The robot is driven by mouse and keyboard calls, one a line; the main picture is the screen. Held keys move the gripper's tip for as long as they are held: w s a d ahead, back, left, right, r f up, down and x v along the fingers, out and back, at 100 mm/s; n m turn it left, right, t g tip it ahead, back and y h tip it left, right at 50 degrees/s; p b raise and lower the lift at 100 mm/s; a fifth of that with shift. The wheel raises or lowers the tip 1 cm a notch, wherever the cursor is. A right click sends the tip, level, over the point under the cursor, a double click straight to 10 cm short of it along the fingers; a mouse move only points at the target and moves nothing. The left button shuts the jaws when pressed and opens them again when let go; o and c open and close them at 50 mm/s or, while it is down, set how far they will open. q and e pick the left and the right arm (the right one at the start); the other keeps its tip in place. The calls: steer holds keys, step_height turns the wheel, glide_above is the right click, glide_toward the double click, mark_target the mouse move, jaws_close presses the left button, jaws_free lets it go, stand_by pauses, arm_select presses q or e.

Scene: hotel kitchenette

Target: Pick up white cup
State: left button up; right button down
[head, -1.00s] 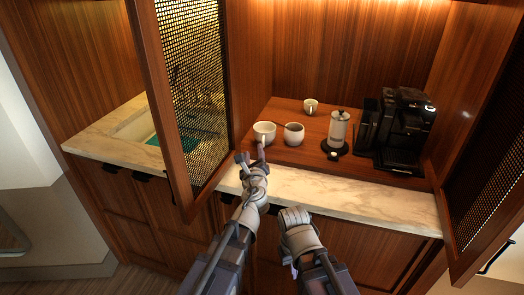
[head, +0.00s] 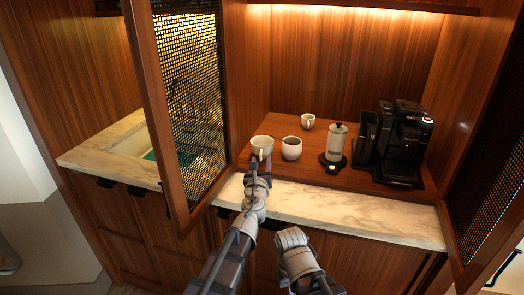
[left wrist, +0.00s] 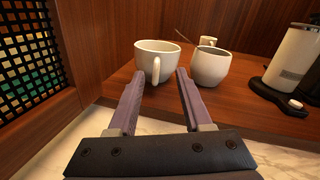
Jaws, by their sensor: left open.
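A white cup (head: 262,146) stands upright on the wooden board at the left, with its handle toward me. In the left wrist view the white cup (left wrist: 157,58) is just beyond the fingertips, its handle between them in the picture. My left gripper (head: 261,160) is open, in front of the cup; in the left wrist view (left wrist: 158,84) nothing is between its fingers. Whether a finger touches the cup is not clear. My right gripper (head: 292,240) is low in front of the counter, its fingers not distinguishable.
A white bowl-like cup (head: 291,148) stands close right of the cup. A small cup (head: 308,121) is behind. An open mesh door (head: 188,95) is close on the left.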

mark_target(260, 155)
arm_select(q)
steer(key=w, duration=0.4)
steer(key=shift+w+a+r, duration=0.1)
steer(key=shift+w+a, duration=0.15)
steer(key=shift+s, duration=0.1)
jaws_close()
stand_by(1.0)
